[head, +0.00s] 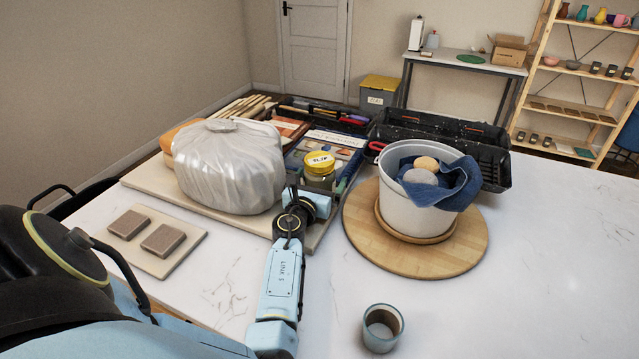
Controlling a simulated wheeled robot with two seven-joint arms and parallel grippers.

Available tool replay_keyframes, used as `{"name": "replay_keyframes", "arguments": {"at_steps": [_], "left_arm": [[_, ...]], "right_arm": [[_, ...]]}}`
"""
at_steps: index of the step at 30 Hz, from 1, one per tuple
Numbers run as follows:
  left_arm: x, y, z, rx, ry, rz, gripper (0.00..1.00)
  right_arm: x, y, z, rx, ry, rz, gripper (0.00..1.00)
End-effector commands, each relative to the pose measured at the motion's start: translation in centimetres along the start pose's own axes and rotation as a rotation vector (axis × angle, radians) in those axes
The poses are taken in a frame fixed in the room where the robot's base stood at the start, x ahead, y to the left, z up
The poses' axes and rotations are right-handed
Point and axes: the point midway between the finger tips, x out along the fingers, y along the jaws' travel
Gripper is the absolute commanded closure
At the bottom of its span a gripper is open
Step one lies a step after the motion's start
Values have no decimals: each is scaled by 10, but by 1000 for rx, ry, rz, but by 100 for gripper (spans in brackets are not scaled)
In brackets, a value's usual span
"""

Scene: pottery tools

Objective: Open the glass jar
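A small glass jar (318,178) with a yellow lid (319,163) stands among the pottery supplies, left of the white bucket. The lid sits on the jar and carries a pale label with dark writing. My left arm comes in from the left and reaches up close in front of the jar. Its wrist and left gripper (296,200) are just below and left of the jar in the picture. The gripper's fingers are mostly hidden by the wrist, so I cannot tell whether they touch the jar. My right gripper is not in view.
A plastic-wrapped clay block (228,170) stands close left of the jar. A white bucket (405,205) with a blue cloth (455,185) stands on a round wooden board (365,240). A cup (382,328) stands at the front. The table's right side is clear.

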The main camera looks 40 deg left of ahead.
Motion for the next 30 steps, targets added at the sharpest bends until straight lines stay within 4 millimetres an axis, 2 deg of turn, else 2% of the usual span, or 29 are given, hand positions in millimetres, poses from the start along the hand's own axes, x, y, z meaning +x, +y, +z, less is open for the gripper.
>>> {"name": "replay_keyframes", "arguments": {"at_steps": [7,25,30], "left_arm": [[2,0,0,0,0,0,3],[2,0,0,0,0,-1,80],[3,0,3,0,-6,0,80]], "right_arm": [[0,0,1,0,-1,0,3],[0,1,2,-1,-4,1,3],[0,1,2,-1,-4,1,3]]}}
